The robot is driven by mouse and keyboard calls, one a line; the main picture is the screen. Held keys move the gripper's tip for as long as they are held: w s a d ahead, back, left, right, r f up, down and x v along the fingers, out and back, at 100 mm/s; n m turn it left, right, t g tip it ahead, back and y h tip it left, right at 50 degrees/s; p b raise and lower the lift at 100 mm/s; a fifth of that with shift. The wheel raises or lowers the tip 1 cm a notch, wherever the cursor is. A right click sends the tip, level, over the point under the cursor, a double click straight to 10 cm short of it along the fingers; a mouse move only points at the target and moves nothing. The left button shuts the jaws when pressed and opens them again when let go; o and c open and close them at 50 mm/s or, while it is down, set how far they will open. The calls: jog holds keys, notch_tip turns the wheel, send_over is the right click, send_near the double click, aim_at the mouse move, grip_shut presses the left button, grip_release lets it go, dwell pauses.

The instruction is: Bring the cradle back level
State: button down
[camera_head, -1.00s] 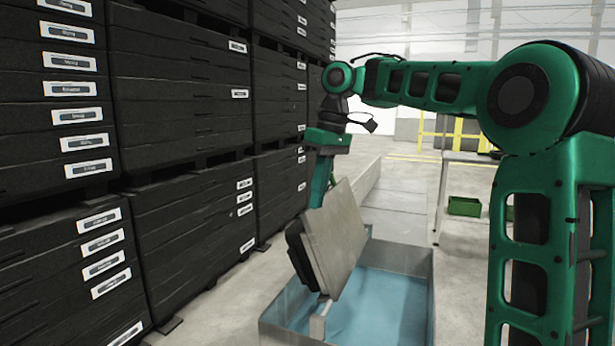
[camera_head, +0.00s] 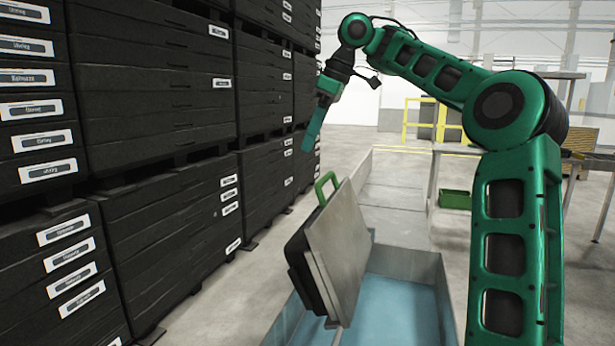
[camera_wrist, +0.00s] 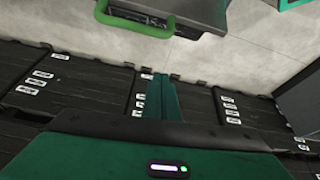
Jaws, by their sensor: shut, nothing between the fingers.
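The grey cradle (camera_head: 342,240) stands steeply tilted over the basin (camera_head: 425,268) with blue water in it. A dark case-like body (camera_head: 301,272) shows on the cradle's left side. A green handle (camera_head: 322,190) sticks up from the cradle's upper edge. My gripper (camera_head: 309,146) is shut and empty, above and a little left of the handle, apart from it. In the wrist view, my shut fingers (camera_wrist: 165,82) point at the floor and stacks, and the handle (camera_wrist: 138,28) and cradle (camera_wrist: 200,14) show at the top. The cradle's lower edge is partly hidden.
Tall stacks of black labelled crates (camera_head: 150,90) stand close on the left, near my gripper. A metal table (camera_head: 500,152) and a green bin (camera_head: 455,199) are at the right back. The floor between stacks and basin is clear.

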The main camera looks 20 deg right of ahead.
jog(key=shift+x, duration=4.85)
jog(key=s+d, duration=0.2)
jog(key=d, duration=0.1)
jog(key=shift+s+d+f, duration=0.1)
jog(key=shift+s+d, duration=0.15)
jog(key=shift+s, duration=0.05)
jog(key=shift+a, duration=0.1)
